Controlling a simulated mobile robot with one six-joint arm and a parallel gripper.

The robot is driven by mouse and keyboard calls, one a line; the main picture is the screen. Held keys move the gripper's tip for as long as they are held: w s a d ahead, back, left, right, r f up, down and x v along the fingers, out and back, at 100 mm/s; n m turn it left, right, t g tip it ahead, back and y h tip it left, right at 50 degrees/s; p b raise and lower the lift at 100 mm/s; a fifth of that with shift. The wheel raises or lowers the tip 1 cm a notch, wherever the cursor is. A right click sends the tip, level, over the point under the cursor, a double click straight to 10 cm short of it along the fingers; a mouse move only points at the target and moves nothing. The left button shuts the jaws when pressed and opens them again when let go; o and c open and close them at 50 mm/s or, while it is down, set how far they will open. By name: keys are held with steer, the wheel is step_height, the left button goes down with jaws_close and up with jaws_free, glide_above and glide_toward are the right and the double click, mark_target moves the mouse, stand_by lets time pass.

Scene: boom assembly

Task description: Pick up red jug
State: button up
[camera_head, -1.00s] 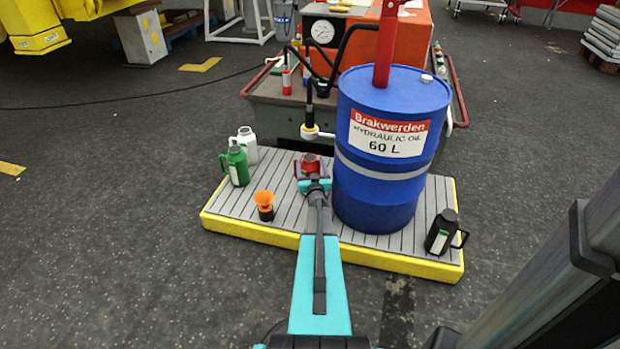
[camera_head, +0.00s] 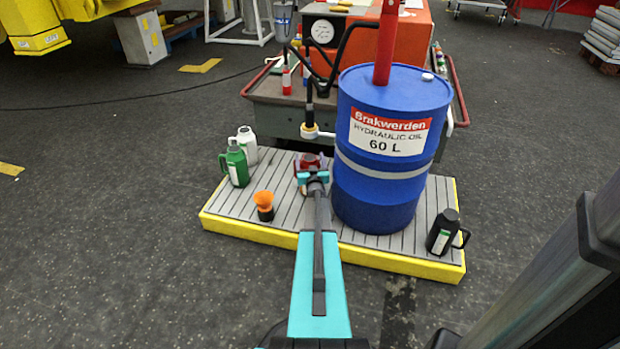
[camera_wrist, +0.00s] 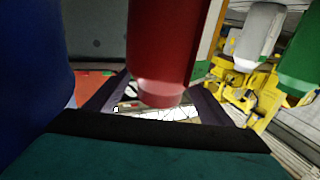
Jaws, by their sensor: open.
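The red jug (camera_head: 310,160) stands on the slatted pallet (camera_head: 285,215), just left of the blue drum, and is partly hidden behind my gripper. My gripper (camera_head: 312,173) is at the jug's near side. In the wrist view the red jug (camera_wrist: 162,45) fills the upper middle, with its lower end between the two dark fingers of my open gripper (camera_wrist: 162,100). I cannot tell whether either finger touches it.
The blue drum (camera_head: 385,190) stands close on the right. A green jug (camera_head: 236,165) and a white jug (camera_head: 247,146) stand left. An orange-topped container (camera_head: 264,205) is near the front edge, and a black jug (camera_head: 442,232) is at the right end.

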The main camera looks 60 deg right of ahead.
steer(key=shift+b+x, duration=0.45)
steer(key=shift+x, duration=1.3)
jaws_close()
